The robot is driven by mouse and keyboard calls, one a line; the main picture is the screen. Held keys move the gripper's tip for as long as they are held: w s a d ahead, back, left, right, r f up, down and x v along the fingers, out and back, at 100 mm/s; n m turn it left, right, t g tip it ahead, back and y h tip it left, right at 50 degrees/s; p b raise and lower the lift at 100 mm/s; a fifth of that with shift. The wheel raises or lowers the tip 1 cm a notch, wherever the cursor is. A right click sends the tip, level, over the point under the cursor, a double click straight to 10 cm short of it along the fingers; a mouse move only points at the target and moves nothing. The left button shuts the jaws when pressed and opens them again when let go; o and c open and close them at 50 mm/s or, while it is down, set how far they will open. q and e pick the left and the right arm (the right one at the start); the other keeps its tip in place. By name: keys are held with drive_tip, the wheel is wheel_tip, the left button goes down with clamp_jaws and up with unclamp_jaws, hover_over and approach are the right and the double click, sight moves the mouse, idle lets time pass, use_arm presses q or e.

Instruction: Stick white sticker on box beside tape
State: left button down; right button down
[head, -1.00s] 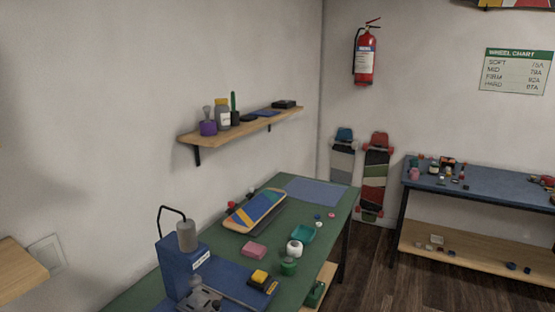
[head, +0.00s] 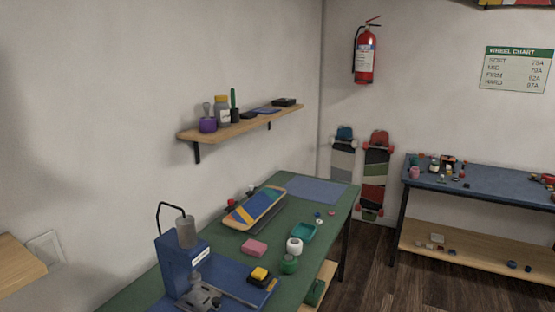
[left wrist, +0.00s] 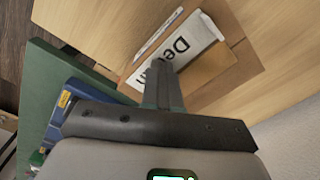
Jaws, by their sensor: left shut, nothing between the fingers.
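In the left wrist view, a tan cardboard box (left wrist: 212,68) rests on a light wooden surface (left wrist: 270,40). A thin white strip (left wrist: 158,35) shows beside the label. I cannot make out a roll of tape. My right gripper is in no view.
A green workbench (head: 215,265) holds a blue press (head: 182,262), a skateboard deck (head: 255,207), a pink block (head: 254,246) and small containers. A wooden shelf edge (head: 18,268) shows at far left. A wall shelf (head: 240,125) holds jars. A blue bench (head: 490,185) stands right.

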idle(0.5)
use_arm(q)
wheel_tip(320, 180, up, 7)
drive_tip(key=p, duration=0.5)
idle(0.4)
drive_tip(key=shift+s, duration=0.1)
